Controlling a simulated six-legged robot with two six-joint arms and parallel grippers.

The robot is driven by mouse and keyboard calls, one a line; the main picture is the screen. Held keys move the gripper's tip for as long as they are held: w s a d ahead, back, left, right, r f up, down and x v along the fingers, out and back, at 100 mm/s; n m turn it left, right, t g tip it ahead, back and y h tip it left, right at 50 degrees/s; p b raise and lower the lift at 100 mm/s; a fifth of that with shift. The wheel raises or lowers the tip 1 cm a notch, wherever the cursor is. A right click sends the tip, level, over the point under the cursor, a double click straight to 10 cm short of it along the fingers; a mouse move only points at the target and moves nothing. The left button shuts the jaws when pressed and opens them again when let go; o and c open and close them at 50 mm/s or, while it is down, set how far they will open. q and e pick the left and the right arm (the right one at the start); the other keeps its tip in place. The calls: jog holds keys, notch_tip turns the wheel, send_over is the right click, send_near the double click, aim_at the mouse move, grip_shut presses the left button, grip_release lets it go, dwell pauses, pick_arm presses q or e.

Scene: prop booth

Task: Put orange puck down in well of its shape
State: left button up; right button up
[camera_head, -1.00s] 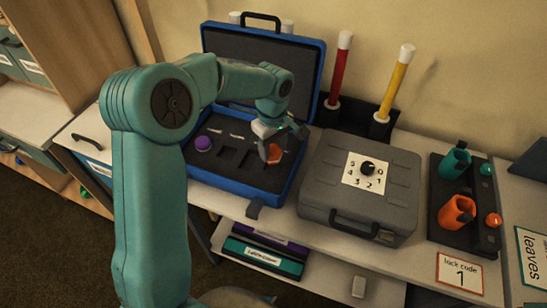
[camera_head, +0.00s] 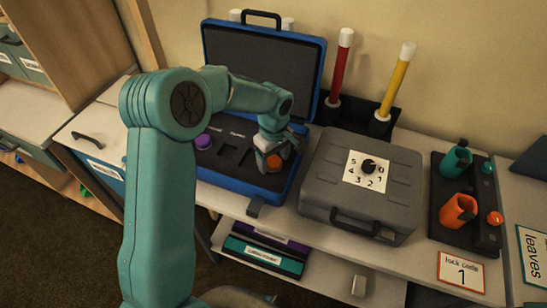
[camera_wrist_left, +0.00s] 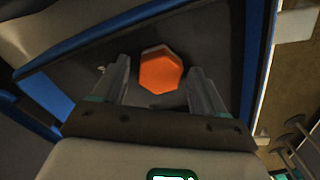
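The orange puck (camera_head: 274,162) is at the right side of the open blue case (camera_head: 237,185), low over or in its dark insert. I cannot tell whether the puck sits flush in a well. A purple puck (camera_head: 203,141) lies at the insert's left. My right gripper is not in view.
Empty dark wells (camera_head: 228,151) show left of the gripper. The case's raised lid (camera_head: 262,75) stands behind the arm. A grey case with a dial (camera_head: 362,185) stands close on the right. Red (camera_head: 340,68) and yellow (camera_head: 396,82) tubes stand behind it.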

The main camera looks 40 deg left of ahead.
aim_at(274, 161)
pick_arm(q)
jog(key=shift+r, duration=0.1)
jog(key=shift+r+p, duration=0.45)
jog(key=shift+r, duration=0.1)
notch_tip(274, 161, up, 12)
jog(key=shift+f, duration=0.25)
jog(key=shift+f, duration=0.1)
